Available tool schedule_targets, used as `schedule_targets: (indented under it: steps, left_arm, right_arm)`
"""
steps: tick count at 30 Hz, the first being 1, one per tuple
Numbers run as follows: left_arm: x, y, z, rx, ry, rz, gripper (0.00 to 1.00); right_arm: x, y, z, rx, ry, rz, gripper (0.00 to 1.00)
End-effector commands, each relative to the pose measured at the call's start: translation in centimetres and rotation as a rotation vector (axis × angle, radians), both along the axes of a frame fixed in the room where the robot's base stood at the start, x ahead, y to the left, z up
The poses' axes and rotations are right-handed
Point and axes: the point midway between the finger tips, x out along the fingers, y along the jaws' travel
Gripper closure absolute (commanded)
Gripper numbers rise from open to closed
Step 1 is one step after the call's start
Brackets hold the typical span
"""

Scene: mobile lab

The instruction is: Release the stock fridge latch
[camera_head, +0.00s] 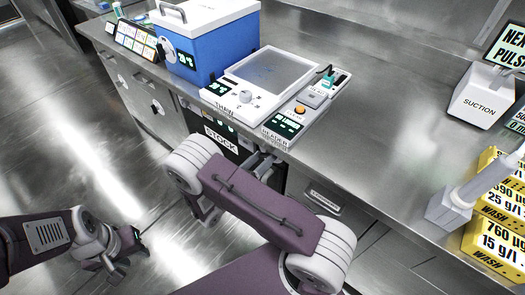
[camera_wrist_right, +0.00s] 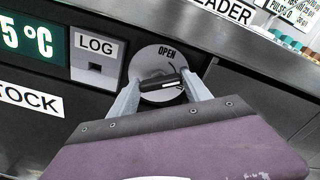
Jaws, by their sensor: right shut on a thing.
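The stock fridge shows as a dark panel under the bench, with a STOCK label (camera_head: 221,139) in the head view. In the right wrist view its latch is a round grey plate (camera_wrist_right: 152,57) marked OPEN with a black handle (camera_wrist_right: 159,83) across it. My right gripper (camera_wrist_right: 162,86) is shut on this handle, one finger at each end side. In the head view my right arm hides the latch, and the right gripper (camera_head: 262,163) shows only partly. My left gripper (camera_head: 130,256) hangs low at the left, open and empty, away from the fridge.
The bench above holds a blue box (camera_head: 208,50) with a white lid, a white thaw plate (camera_head: 265,75) and a reader (camera_head: 285,124). A LOG slot (camera_wrist_right: 96,62) sits left of the latch. Yellow wash boxes (camera_head: 490,237) stand at the right. The floor at left is clear.

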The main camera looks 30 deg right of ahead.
Motion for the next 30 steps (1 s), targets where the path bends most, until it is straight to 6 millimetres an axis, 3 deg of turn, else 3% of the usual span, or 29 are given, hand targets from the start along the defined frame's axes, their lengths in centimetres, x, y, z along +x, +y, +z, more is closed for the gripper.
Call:
schedule_targets:
  steps: [1, 12, 30]
  left_arm:
    - [0.0, 0.0, 1.2, 0.000, 0.000, 0.000, 0.64]
    - [0.0, 0.0, 4.3, 0.000, 0.000, 0.000, 0.64]
    - [0.0, 0.0, 6.6, 0.000, 0.000, 0.000, 0.64]
  right_arm:
    - [0.0, 0.0, 0.6, -0.016, 0.040, 0.000, 0.84]
    - [0.1, 0.1, 0.3, -0.151, 0.364, 0.000, 0.84]
    - [0.4, 0.2, -0.1, -0.338, 0.819, 0.001, 0.84]
